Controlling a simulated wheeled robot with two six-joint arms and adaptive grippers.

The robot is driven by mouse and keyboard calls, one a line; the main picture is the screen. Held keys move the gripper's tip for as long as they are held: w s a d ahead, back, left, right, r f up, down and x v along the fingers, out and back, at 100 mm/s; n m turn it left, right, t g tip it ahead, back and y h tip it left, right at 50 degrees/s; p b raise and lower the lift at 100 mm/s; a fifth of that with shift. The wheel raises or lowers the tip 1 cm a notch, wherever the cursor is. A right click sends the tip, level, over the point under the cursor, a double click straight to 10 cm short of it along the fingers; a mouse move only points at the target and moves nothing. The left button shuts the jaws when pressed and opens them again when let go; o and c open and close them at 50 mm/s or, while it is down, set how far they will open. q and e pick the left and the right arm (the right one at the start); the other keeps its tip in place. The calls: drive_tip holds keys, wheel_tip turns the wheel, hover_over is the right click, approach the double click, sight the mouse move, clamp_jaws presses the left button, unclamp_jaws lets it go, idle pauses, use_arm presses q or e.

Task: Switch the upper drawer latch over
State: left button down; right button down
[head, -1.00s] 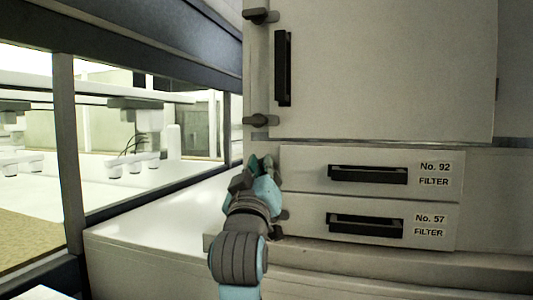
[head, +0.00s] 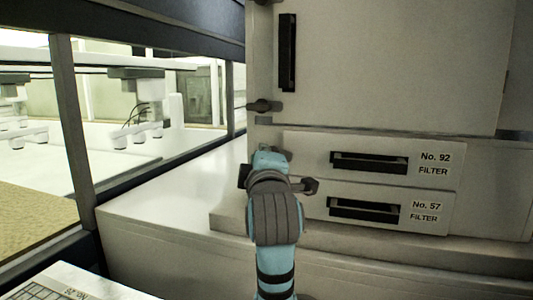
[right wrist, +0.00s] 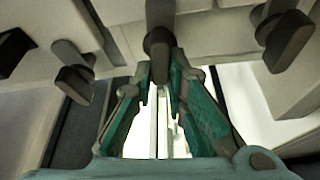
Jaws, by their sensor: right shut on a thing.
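The upper drawer (head: 310,148) carries the label No. 92 FILTER and is shut. Its dark latch (right wrist: 158,42) shows in the right wrist view between the teal fingers of my right gripper (right wrist: 160,70), which is shut on it. In the head view my right gripper (head: 270,155) is at the left end of the upper drawer and hides most of that latch. My left gripper is in neither view.
The lower drawer (head: 440,200), No. 57, is shut below. A door latch (head: 264,106) sits above. A white bench (head: 170,190) lies left.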

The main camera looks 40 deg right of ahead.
drive_tip(key=shift+r+n+g, duration=0.15)
drive_tip(key=shift+n+g, duration=0.15)
drive_tip(key=shift+n, duration=0.7)
drive_tip(key=c, duration=1.8)
unclamp_jaws()
drive_tip(key=shift+o, duration=1)
drive_tip(key=shift+w+d+f, duration=0.15)
drive_tip(key=shift+d+f, duration=0.1)
drive_tip(key=shift+d, duration=0.1)
drive_tip(key=v, duration=0.7)
drive_tip(key=shift+s+a, duration=0.15)
drive_tip(key=shift+s, duration=0.2)
drive_tip(key=shift+w+r, duration=0.1)
